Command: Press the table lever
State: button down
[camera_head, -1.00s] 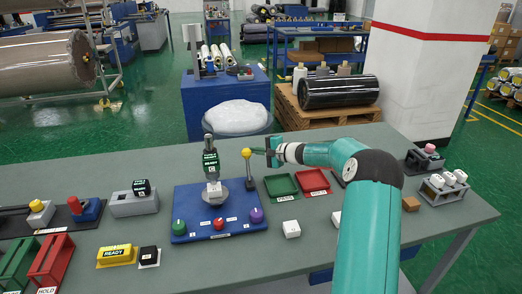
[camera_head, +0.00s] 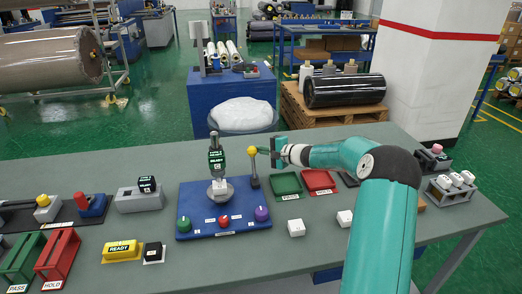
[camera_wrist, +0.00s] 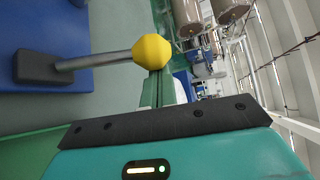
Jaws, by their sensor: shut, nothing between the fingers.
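The table lever is a grey rod with a yellow ball knob (camera_head: 252,150), standing upright at the right back of a blue control board (camera_head: 183,212). The knob also shows large in the wrist view (camera_wrist: 152,51), with its rod running to a dark base (camera_wrist: 38,68). My gripper (camera_head: 264,151) is just right of the knob, at about its height. Its fingers are shut and empty. In the wrist view the green fingertips (camera_wrist: 159,86) lie right by the knob and partly behind it; I cannot tell whether they touch.
The board also carries a labelled upright device (camera_head: 216,160) and green, red (camera_head: 223,219) and purple knobs. A green tray (camera_head: 286,184) and a red tray (camera_head: 319,180) lie below my arm. White blocks (camera_head: 296,228) sit nearer the front. Bare table lies in front of the board.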

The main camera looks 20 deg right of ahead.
jog(key=shift+s+r, duration=0.2)
jog(key=shift+s, duration=0.1)
jog(key=s+a+n+t+y, duration=0.2)
jog(key=s+n+t+y, duration=0.3)
jog(key=s+n, duration=0.3)
jog(key=shift+s+a, duration=0.15)
jog(key=shift+s, duration=1.1)
jog(key=shift+r, duration=0.1)
jog(key=s+a+r, duration=0.3)
jog(key=s+r, duration=1)
jog(key=shift+s, duration=0.35)
